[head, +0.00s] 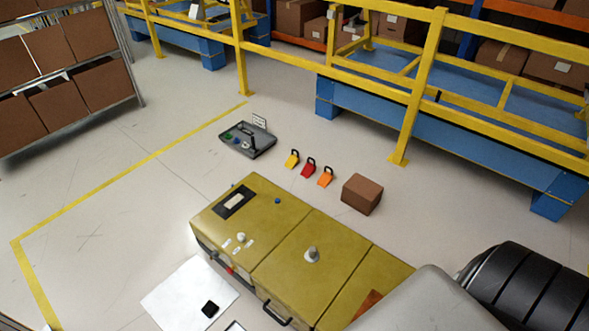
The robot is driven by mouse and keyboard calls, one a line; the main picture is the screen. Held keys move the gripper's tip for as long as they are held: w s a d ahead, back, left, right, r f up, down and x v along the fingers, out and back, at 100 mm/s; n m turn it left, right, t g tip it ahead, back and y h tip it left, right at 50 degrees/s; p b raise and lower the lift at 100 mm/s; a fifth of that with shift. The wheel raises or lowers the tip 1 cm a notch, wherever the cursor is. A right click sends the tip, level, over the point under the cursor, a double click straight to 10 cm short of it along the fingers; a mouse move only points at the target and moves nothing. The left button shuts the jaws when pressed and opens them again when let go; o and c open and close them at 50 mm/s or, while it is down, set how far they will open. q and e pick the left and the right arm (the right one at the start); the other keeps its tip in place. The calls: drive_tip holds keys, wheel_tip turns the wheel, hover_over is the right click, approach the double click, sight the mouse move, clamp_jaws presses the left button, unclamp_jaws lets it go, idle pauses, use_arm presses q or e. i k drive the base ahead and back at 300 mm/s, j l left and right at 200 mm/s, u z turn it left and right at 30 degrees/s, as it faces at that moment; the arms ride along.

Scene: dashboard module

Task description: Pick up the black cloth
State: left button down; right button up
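The sheet is beside the front of a yellow-olive dashboard module (310,257). A grey and black ribbed part of my own body fills the bottom right corner and covers the module's near right end. Neither of my grippers shows.
Behind the module are a grey tray (262,153) with small items, yellow (292,161), red (308,170) and orange (325,179) pieces, and a brown box (362,194). Yellow railing (432,70) stands at the back. The floor left of the module is clear.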

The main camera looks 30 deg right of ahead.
sight(209, 308)
drive_tip(key=z, duration=1.1)
drive_tip(key=k+j+z, duration=0.25)
drive_tip(key=k, duration=0.2)
drive_tip(key=k+j+z, duration=0.2)
drive_tip(key=k, duration=0.3)
drive_tip(key=k+j, duration=0.2)
drive_tip(key=k, duration=0.15)
